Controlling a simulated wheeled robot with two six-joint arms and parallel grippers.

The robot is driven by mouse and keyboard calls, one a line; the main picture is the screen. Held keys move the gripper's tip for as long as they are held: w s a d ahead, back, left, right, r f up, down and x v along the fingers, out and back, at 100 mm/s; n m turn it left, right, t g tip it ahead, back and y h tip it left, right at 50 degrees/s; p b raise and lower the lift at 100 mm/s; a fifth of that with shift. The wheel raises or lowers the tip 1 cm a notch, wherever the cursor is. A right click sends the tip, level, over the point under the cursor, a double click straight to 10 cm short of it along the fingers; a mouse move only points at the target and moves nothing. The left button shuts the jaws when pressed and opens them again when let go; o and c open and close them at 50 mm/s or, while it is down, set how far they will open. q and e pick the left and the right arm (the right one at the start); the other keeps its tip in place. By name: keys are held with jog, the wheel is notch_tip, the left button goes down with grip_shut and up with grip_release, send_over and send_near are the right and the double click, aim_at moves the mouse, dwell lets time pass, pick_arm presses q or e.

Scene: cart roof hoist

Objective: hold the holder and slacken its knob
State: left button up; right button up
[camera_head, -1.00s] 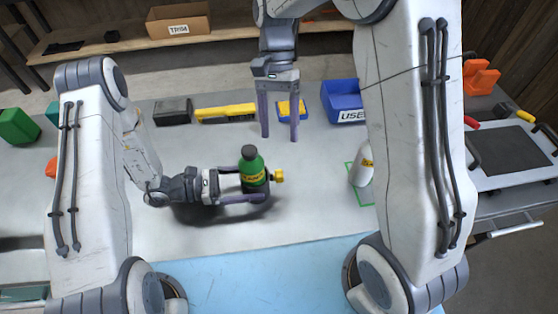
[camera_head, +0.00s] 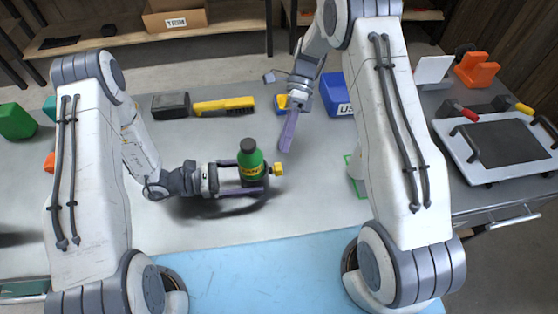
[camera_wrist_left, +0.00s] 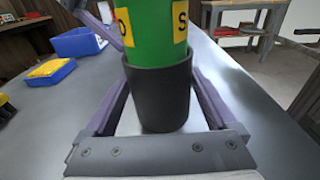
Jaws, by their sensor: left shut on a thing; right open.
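The holder is a dark cup (camera_wrist_left: 160,97) around the base of a green bottle with yellow labels, upright on the grey table. The bottle (camera_head: 250,162) has a dark cap. The yellow knob (camera_head: 278,169) sticks out to the right of the holder in the head view; the left wrist view does not show it. My left gripper (camera_head: 262,177) is shut on the holder, one finger on each side. My right gripper (camera_head: 286,148) is open and empty, above and slightly right of the knob, apart from it. Its fingers overlap nearly edge-on in the head view.
A yellow-handled brush (camera_head: 224,105), a dark block (camera_head: 170,106) and a blue bin (camera_head: 338,92) stand behind. A blue tray (camera_wrist_left: 47,74) shows in the left wrist view. A panel with handles (camera_head: 497,150) lies at right.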

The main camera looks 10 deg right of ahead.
aim_at(277, 170)
jog(key=x, duration=0.6)
jog(key=shift+w+r, duration=0.1)
grip_shut()
